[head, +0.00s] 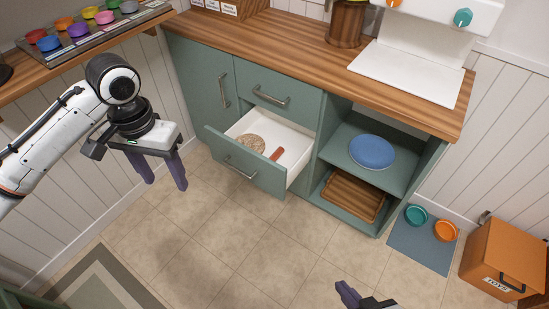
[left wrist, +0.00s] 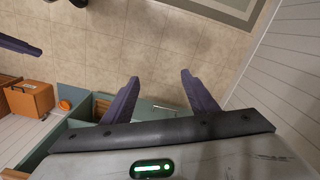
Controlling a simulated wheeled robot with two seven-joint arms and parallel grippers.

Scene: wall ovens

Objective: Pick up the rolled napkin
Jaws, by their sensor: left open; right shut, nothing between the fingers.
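A small reddish-brown roll, which looks like the rolled napkin (head: 277,154), lies in the open lower drawer (head: 296,158) of the green cabinet. A round tan woven piece (head: 252,142) lies to its left in the drawer. My left gripper (head: 167,185) is open and empty, to the left of the drawer and apart from it. Its two fingers also show in the left wrist view (left wrist: 158,80), with floor behind them; the napkin cannot be made out there. My right gripper (head: 347,294) is shut and empty at the bottom edge, partly cut off.
The drawer front (head: 240,167) juts out over the tiled floor. An open shelf to its right holds a blue plate (head: 372,152) and a wooden tray (head: 353,194). Bowls on a mat (head: 418,248) and an orange box (head: 505,258) stand at right. The middle floor is clear.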

